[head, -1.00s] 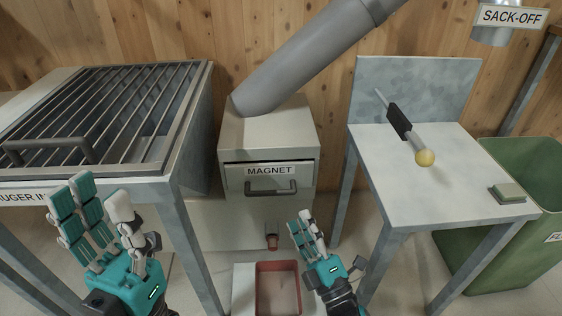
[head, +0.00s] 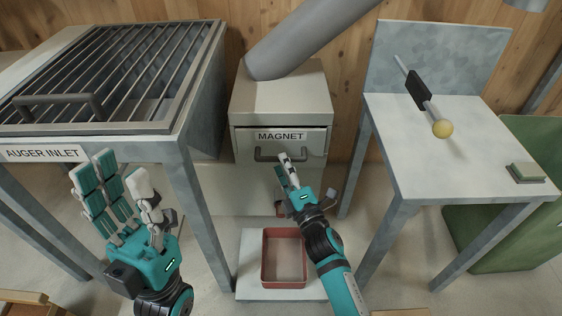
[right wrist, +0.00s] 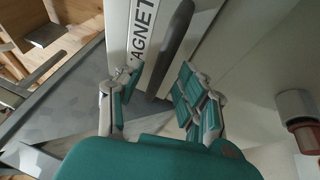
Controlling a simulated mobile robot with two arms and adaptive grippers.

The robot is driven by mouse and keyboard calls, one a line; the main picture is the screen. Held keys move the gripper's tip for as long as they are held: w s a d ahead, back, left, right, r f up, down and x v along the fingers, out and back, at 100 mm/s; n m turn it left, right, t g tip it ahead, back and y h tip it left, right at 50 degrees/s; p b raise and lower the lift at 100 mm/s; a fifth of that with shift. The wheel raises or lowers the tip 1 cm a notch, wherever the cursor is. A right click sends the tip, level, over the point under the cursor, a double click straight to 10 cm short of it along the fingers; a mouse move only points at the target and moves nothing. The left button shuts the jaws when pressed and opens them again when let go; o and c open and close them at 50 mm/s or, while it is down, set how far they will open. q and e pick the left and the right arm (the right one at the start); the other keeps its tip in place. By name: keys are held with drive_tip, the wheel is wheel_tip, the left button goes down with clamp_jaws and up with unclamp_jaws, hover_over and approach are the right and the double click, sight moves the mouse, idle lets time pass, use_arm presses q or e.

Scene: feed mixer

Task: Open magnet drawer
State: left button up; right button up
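The magnet drawer (head: 303,148) is the front of a beige box, labelled MAGNET, with a dark bar handle (head: 268,155). It looks shut. My right gripper (head: 285,168) is just below and in front of the handle, fingers pointing at it. In the right wrist view, the handle (right wrist: 172,45) lies ahead, between the lines of my open fingers (right wrist: 158,92). I cannot tell whether a finger touches it. My left gripper (head: 125,190) is open and empty in front of the auger inlet, away from the drawer.
The auger inlet (head: 170,150) with its bar grate stands to the left. A grey pipe (head: 310,40) meets the box top.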

drive_tip(key=shift+x, duration=1.45)
drive_tip(key=shift+c, duration=0.5)
clamp_jaws()
